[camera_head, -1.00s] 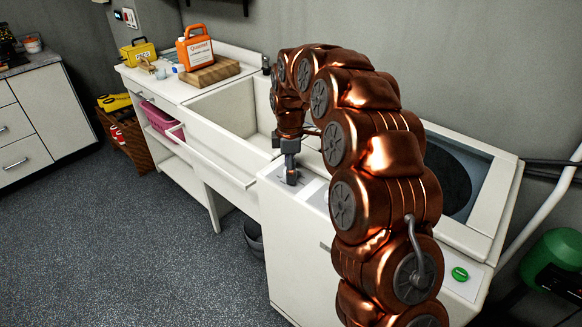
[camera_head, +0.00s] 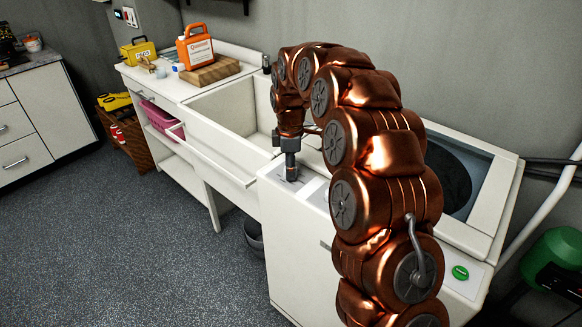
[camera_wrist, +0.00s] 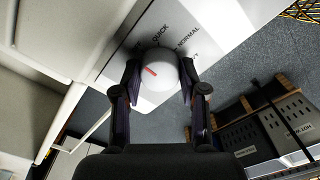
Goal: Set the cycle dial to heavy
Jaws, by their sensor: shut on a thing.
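The cycle dial (camera_wrist: 165,62) is a round white knob with a short red mark on the left part of its face, seen in the wrist view. It sits on a light panel (camera_wrist: 215,30) with printed labels around it; QUICK and NORMAL are readable, and others are partly hidden. My gripper (camera_wrist: 158,78) has one dark finger on each side of the dial and is shut on it. In the head view my gripper (camera_head: 291,172) points down at the front left corner of the white washing machine (camera_head: 292,240); the dial is hidden there.
A white sink (camera_head: 225,115) adjoins the machine on the left. A green button (camera_head: 460,272) is on the machine's right front corner. An orange jug (camera_head: 195,50) stands on the counter beyond the sink. The floor (camera_head: 130,240) in front is clear.

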